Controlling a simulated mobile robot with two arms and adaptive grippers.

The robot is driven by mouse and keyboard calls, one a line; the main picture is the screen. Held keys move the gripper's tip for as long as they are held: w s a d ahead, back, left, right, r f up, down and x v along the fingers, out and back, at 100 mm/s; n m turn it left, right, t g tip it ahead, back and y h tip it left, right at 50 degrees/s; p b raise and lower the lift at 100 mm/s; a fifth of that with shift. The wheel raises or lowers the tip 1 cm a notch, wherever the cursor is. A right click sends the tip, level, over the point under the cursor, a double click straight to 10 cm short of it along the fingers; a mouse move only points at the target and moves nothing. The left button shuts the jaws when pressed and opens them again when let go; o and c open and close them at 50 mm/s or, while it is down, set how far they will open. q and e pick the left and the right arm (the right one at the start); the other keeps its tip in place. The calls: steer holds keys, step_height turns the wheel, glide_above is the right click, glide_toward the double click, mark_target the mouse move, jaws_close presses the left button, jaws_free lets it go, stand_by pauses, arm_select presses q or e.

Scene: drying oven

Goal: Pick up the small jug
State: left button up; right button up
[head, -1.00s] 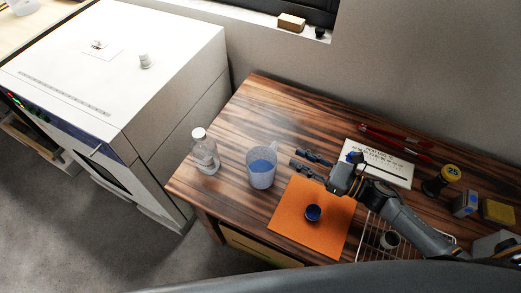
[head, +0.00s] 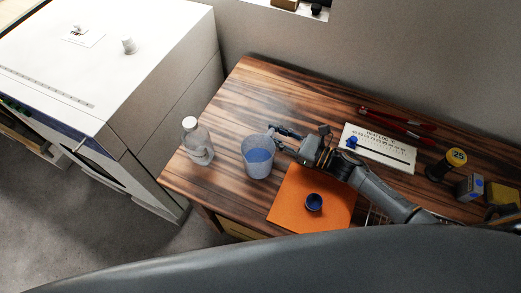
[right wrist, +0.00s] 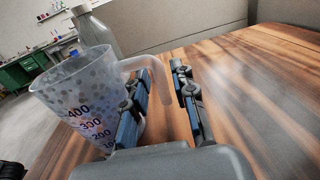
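The small jug (head: 258,162) is a translucent measuring jug with blue contents, upright on the wooden table. In the right wrist view the jug (right wrist: 85,100) shows volume marks, and its handle (right wrist: 155,75) faces my gripper. My right gripper (head: 274,139) is at the handle side of the jug. In the right wrist view the gripper (right wrist: 162,85) is open, with part of the handle showing between its fingers. One finger overlaps the jug's side in that view; contact cannot be told. My left gripper is not in view.
A clear bottle (head: 197,143) with a white cap stands left of the jug. An orange mat (head: 290,212) with a small dark blue round item (head: 313,202) lies in front. A white board (head: 385,150) and red tools lie behind. The white oven (head: 130,75) stands left.

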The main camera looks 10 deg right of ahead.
steer(key=shift+w+a, duration=0.35)
steer(key=shift+a, duration=0.1)
jaws_close()
steer(key=shift+r, duration=0.2)
